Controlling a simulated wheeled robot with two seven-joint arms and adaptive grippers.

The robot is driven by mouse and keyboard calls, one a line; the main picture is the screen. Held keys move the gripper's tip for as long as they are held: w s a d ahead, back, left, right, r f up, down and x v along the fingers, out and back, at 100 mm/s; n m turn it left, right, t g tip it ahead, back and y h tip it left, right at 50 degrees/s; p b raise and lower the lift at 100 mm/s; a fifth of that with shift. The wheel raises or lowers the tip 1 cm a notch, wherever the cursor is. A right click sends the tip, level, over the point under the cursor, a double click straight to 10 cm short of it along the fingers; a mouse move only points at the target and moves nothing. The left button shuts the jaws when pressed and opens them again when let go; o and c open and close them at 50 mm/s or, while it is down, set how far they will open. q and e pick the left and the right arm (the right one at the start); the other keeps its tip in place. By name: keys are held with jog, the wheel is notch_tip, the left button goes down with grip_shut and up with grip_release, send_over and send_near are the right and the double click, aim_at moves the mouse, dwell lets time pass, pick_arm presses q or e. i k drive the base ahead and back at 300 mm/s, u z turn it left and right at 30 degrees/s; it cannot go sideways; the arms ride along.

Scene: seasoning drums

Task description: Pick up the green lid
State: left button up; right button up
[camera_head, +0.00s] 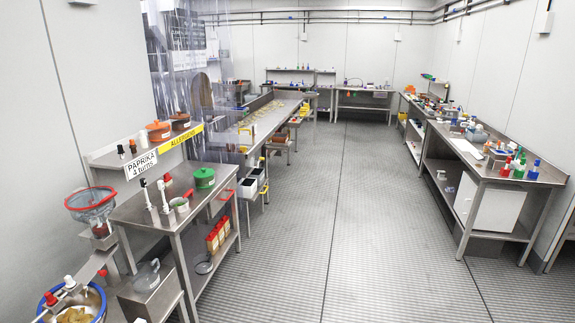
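The green lid (204,172) is in the head view, left of centre. It sits on top of a short round drum on a steel table (217,196). A small knob or handle seems to stand up from its top, but it is too small to be sure. Neither of my grippers shows in this view.
A grey cup (180,204) and white-and-black dispensers (163,197) stand left of the drum. Orange-lidded pots (158,130) are on the shelf behind. Yellow-bodied bottles (216,236) stand on the lower shelf. The floor (330,220) to the right is clear.

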aim_at(202, 174)
jog(key=z, duration=0.1)
jog(key=i, duration=2)
jog(key=u, duration=0.55)
jog(key=i, duration=2.1)
jog(key=u, duration=0.75)
